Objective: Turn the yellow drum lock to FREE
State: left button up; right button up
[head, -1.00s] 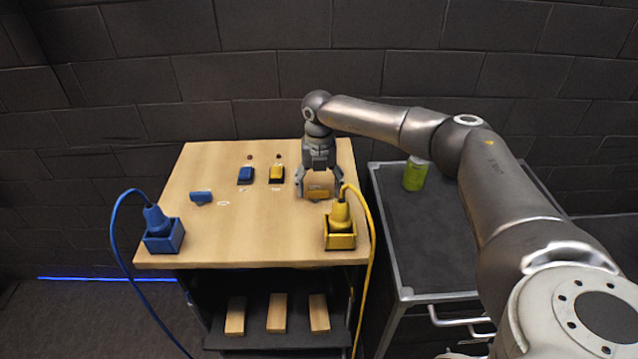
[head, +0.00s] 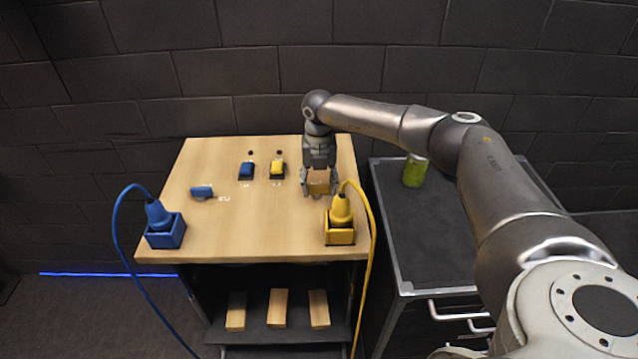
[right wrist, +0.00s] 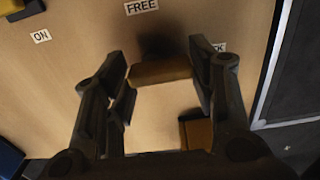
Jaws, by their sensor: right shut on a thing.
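The yellow drum lock (head: 319,188) stands on the wooden table top, right of the middle. My right gripper (head: 320,185) points down over it, shut on it with one finger at each end. In the right wrist view the lock shows as a brownish-yellow bar (right wrist: 160,73) between the fingers, lying roughly level across the picture. The FREE label (right wrist: 141,6) is above the bar, and the partly hidden LOCK label (right wrist: 217,48) is beside the right finger. My left gripper is not in view.
A yellow plug in its box (head: 341,232) stands just in front of the lock. A blue plug box (head: 165,232), blue drum lock (head: 202,191), blue switch (head: 246,171) and yellow switch (head: 277,171) share the table. A green can (head: 414,171) stands on the dark cart.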

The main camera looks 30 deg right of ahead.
jog(key=n+b, duration=0.2)
jog(key=n, duration=0.1)
jog(key=shift+w+f+n, duration=0.1)
jog(key=shift+n, duration=0.3)
jog(key=n+b, duration=0.1)
jog(key=n, duration=0.1)
jog(key=n+b, duration=0.1)
jog(key=n, duration=0.2)
jog(key=shift+w+n+b, duration=0.2)
jog(key=shift+n+b, duration=0.1)
jog(key=shift+b, duration=0.1)
jog(key=n+b, duration=0.1)
jog(key=n, duration=0.3)
jog(key=shift+w, duration=0.1)
jog(key=shift+w+a+n+b, duration=0.1)
jog(key=shift+n+b, duration=0.65)
jog(key=shift+n, duration=1.35)
jog(key=shift+r, duration=0.2)
jog(key=o, duration=1)
